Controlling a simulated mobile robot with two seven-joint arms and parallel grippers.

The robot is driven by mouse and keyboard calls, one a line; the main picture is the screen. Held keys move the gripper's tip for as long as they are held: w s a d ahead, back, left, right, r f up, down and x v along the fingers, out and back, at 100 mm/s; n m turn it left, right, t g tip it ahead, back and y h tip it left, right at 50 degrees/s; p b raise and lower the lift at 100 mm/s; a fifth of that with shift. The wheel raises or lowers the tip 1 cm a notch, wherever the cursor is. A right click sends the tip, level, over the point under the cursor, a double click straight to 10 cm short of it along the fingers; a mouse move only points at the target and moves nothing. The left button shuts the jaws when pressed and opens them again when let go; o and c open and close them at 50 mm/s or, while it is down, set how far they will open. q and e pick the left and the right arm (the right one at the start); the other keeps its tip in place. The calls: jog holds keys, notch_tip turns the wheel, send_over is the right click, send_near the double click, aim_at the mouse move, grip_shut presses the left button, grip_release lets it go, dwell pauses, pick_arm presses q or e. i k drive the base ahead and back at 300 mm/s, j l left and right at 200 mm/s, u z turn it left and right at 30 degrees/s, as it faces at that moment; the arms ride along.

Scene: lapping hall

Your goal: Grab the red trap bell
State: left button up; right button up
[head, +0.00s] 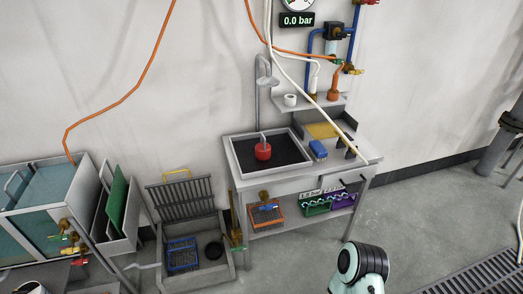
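A red bell-shaped piece (263,152), which looks like the trap bell, stands upright in the dark basin of the sink bench (229,158) against the wall. A thin grey pipe comes down close behind it, and I cannot tell whether they touch. Neither of my grippers is in view. Only a pale and black link of one of my arms shows at the bottom, right of the middle, well in front of the bench.
A shelf above holds a white cup (290,100) and an orange bottle (333,84). Crates stand on the bench's lower shelf. A floor tub (194,225) stands left.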

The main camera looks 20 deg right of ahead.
aim_at(263, 149)
jog(key=i+j, duration=0.2)
jog(key=i+j+z, duration=0.2)
jog(key=z, duration=0.2)
jog(key=i+j+z, duration=0.25)
jog(key=z, duration=0.15)
jog(key=i+j, duration=0.05)
